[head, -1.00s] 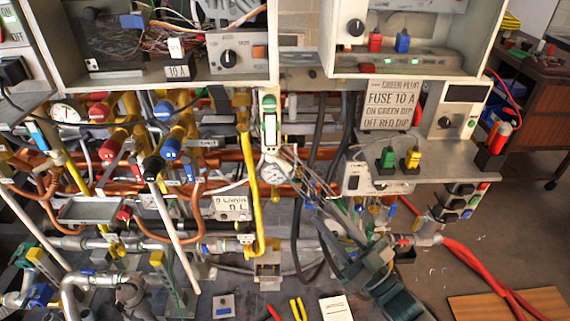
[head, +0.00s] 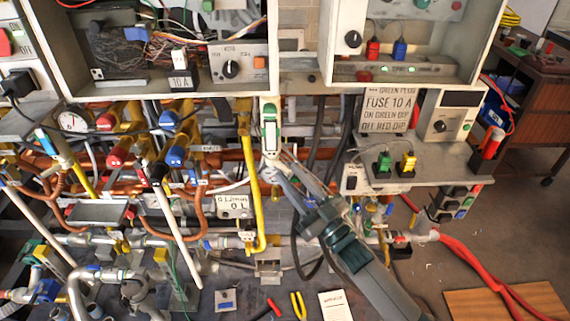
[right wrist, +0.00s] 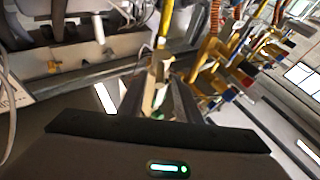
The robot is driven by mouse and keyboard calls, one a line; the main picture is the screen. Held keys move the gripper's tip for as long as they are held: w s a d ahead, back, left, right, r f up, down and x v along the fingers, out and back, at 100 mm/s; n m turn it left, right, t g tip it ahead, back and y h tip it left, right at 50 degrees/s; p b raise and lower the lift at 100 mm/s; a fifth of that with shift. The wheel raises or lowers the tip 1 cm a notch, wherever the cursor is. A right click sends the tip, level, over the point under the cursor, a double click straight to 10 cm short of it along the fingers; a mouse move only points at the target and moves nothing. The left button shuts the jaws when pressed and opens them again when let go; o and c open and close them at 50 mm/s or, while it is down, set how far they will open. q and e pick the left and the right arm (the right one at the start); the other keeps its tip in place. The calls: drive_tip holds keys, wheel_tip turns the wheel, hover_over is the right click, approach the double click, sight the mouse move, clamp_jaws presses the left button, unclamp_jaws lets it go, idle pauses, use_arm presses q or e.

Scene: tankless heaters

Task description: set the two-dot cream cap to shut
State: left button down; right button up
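In the head view my right arm comes in from the lower right. Its gripper (head: 274,172) is just below an upright cream piece (head: 270,150) with a green part on top. In the right wrist view my right gripper's two dark fingers (right wrist: 158,100) stand apart, with a cream-tan piece (right wrist: 155,80) showing between and beyond them. I cannot tell whether they touch it. No dots can be made out on any cream part, so I cannot tell for certain which one is the two-dot cap. My left gripper is not in view.
A yellow pipe (head: 250,190) runs down just left of my right gripper. Dark hoses hang behind it. A shelf (head: 430,160) with green and yellow plugs is to the right, and open boxes (head: 165,60) hang above. Pliers (head: 298,305) lie below.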

sight(285, 167)
drive_tip(key=shift+p+x, duration=0.3)
drive_tip(key=shift+x, duration=1.3)
drive_tip(key=shift+c, duration=0.7)
clamp_jaws()
